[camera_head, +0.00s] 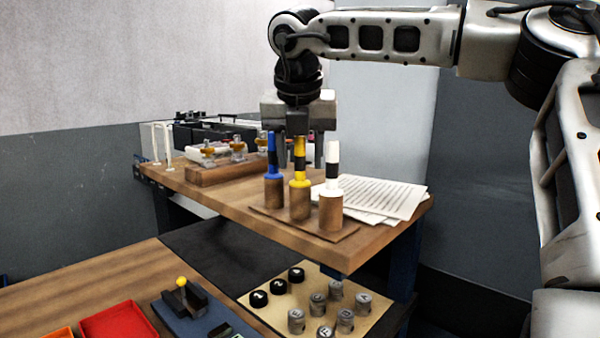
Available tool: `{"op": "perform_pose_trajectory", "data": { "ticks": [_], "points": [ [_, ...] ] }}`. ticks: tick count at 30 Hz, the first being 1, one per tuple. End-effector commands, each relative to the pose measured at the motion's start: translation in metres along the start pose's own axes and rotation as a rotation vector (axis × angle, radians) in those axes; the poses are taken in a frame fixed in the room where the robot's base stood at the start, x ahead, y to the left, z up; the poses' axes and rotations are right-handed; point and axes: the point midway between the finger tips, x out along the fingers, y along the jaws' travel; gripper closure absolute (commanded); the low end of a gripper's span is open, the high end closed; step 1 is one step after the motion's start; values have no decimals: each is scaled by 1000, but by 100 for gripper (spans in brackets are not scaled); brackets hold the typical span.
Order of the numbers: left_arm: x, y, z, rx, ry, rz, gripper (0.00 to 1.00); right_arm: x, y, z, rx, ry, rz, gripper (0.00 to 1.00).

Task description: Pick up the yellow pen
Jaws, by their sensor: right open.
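The yellow pen (299,177) has a black band and stands upright in a round wooden holder (300,204), between a blue pen (273,143) and a white pen (332,152) in like holders. My right gripper (299,156) comes down from above, fingers pointing down and apart. Its fingers show on either side of the yellow pen's upper part. I cannot tell whether they touch it or how far behind it they are. The pen still sits in its holder. My left gripper is not in view.
The holders share a thin wooden base (262,214) on the raised wooden bench (225,203). Papers (385,197) lie to the right; a wooden block with glass-and-brass pieces (215,170) stands to the left. Below are a board of knobs (378,317) and a red tray (118,322).

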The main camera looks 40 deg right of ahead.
Motion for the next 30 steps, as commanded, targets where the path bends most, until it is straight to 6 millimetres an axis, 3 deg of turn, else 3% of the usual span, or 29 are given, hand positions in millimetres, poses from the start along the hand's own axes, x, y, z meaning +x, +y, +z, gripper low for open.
{"op": "perform_pose_trajectory", "data": {
  "ticks": [1, 6, 17, 30],
  "points": [
    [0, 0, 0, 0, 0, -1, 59, 0, 0, 0, 0, 0, 0, 57],
    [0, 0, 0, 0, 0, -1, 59, 0, 0, 0, 0, 0, 0, 100],
    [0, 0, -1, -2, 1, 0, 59, -6, 0, 3, 2, -2, 0, 100],
    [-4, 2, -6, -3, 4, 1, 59, -80, 0, 33, 1, -1, 0, 100]
  ]
}}
